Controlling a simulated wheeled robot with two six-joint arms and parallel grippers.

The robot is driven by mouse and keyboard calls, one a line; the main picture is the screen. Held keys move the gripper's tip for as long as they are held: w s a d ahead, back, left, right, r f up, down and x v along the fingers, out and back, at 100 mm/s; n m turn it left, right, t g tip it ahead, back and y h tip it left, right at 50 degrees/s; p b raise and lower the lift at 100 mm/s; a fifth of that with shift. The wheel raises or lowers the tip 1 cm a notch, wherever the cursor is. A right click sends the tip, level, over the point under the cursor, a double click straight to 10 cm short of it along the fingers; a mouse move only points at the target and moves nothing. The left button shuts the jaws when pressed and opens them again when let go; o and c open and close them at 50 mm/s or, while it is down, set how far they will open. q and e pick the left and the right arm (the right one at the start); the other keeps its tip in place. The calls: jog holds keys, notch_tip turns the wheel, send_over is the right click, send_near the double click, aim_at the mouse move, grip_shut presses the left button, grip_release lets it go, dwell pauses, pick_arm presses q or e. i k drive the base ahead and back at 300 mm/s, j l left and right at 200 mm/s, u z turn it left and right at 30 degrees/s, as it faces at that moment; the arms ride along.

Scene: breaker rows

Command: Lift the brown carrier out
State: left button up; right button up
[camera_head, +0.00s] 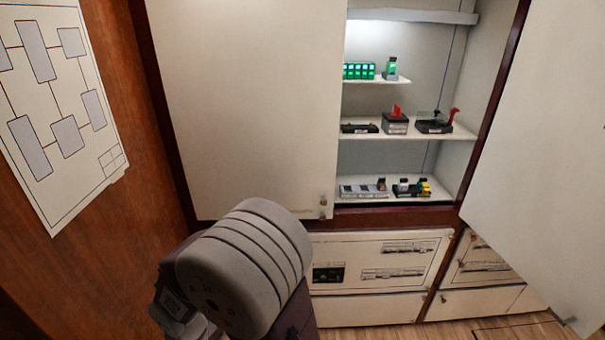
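No thing that I can clearly tell as the brown carrier shows. A small brownish piece (381,184) stands on the bottom shelf (437,192) of the open cabinet, at the right end of a grey block (358,191). It is too small to tell what it is. A large grey rounded link of my own arm fills the lower middle of the view. Neither gripper shows, so what they hold cannot be seen.
The middle shelf (375,136) bears dark devices, some with red parts (396,112). The upper shelf (404,81) holds a green block (359,71) and a green bottle-like piece (391,69). Cabinet doors flank the opening, left (245,100) and right (545,170).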

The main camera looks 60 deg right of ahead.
aim_at(381, 187)
jog(key=z, duration=2.7)
